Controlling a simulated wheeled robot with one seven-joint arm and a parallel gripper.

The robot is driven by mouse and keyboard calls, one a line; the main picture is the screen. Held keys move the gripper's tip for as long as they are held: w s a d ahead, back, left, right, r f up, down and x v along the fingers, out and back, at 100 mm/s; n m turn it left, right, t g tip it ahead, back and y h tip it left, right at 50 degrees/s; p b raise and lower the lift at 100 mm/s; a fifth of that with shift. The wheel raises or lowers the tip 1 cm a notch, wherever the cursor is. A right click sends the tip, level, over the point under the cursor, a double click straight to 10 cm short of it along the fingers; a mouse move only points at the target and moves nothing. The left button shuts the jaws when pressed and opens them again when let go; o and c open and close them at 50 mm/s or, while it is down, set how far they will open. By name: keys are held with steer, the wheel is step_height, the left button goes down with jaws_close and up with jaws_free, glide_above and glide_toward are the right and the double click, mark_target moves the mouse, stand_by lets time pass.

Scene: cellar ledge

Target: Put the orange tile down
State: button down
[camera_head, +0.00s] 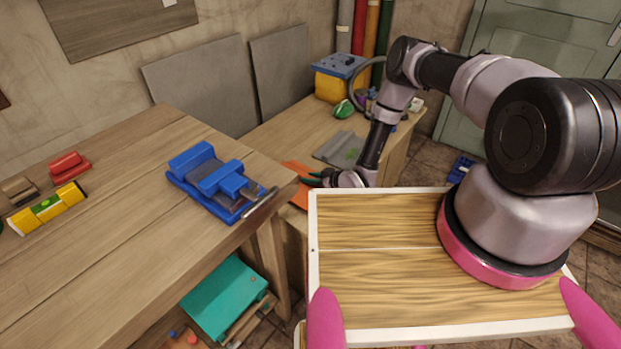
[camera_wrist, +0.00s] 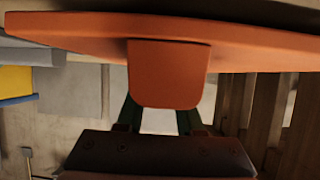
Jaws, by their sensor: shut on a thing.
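The orange tile (camera_head: 299,197) shows in the head view just right of the workbench's corner, partly hidden by my gripper and the wooden tray. In the wrist view the orange tile (camera_wrist: 169,72) spans the top, with a tab hanging down toward my fingers. My gripper (camera_head: 318,180) is at the tile's right side in the head view. In the wrist view my gripper (camera_wrist: 159,115) has its dark green fingers at either side of the tab and is shut on the tile. I cannot tell whether the tile touches a surface beneath it.
The workbench (camera_head: 110,215) holds a blue vise (camera_head: 215,182) near its right edge, a red block (camera_head: 69,165) and a yellow level (camera_head: 48,209). Behind, a lower wooden bench (camera_head: 285,133) carries a grey ridged piece (camera_head: 340,147) and a yellow-blue box (camera_head: 338,78).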

steer(key=shift+f, duration=0.5)
steer(key=shift+c, duration=2.3)
jaws_free()
steer(key=shift+f, duration=0.1)
steer(key=shift+d, duration=0.1)
